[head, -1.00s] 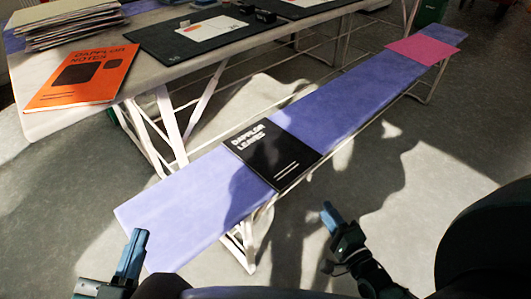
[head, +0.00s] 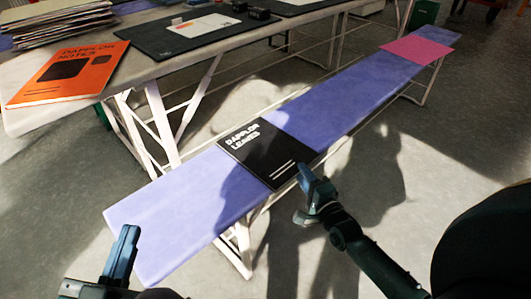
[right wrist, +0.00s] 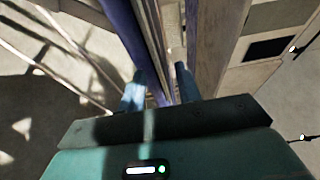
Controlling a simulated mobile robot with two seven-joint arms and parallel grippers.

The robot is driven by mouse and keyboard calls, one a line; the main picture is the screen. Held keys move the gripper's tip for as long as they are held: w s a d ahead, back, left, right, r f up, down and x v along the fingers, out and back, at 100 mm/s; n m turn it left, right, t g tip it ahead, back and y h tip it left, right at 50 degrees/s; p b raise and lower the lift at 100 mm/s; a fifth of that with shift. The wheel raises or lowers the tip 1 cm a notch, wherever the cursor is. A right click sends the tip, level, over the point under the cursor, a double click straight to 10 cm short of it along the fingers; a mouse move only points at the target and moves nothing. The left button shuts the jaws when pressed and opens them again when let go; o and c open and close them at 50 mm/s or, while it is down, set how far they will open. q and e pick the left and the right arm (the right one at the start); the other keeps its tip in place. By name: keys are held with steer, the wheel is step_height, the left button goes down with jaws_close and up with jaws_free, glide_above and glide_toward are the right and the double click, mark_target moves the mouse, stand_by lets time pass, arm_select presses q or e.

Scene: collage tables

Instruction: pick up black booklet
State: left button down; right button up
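The black booklet (head: 262,150), with white lettering, lies flat across the blue-topped bench (head: 180,205) in the head view. Its near right edge reaches the bench's edge. My right gripper (head: 305,172) is at the booklet's right corner in the head view; whether it touches cannot be told. In the right wrist view its two fingers (right wrist: 160,84) stand apart, with the bench's edge seen beyond and between them. The booklet cannot be clearly made out there. My left gripper (head: 127,240) is at the lower left, near the bench's near end and away from the booklet; its finger gap is hidden.
A long table (head: 140,85) stands behind the bench with an orange booklet (head: 68,72), a stack of papers (head: 60,22) and black boards (head: 165,42). A pink sheet (head: 417,50) lies on the bench's far end. The floor right of the bench is open.

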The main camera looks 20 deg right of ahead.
jaws_close()
stand_by(0.3)
stand_by(0.3)
